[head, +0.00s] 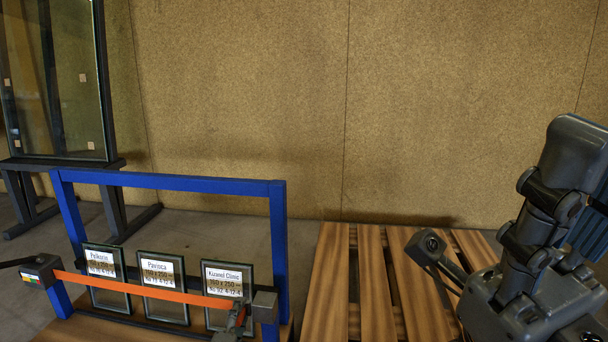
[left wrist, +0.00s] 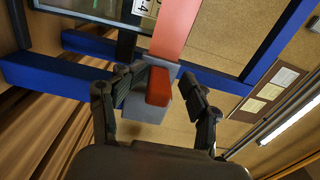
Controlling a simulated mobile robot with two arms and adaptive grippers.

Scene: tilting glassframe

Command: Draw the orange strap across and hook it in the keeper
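The orange strap (head: 150,288) runs from a dark box (head: 42,268) on the blue frame's left post, across three framed panes, towards the right post. A grey block (head: 265,306), apparently the keeper, sits on that post. My left gripper (head: 236,319) is at the strap's right end, just left of this block. In the left wrist view, its fingers (left wrist: 165,95) stand apart around a grey piece (left wrist: 148,108) and the strap's orange end (left wrist: 159,87). The right finger shows a gap. Whether the end is hooked is unclear. My right gripper (head: 440,262) is partly visible over the pallet; its opening is unclear.
The blue frame (head: 170,181) holds panes (head: 163,285) with white labels. A wooden slatted pallet (head: 375,280) lies to its right. A tall glass pane on a dark stand (head: 62,162) is behind left. A brown board wall (head: 250,90) closes the back.

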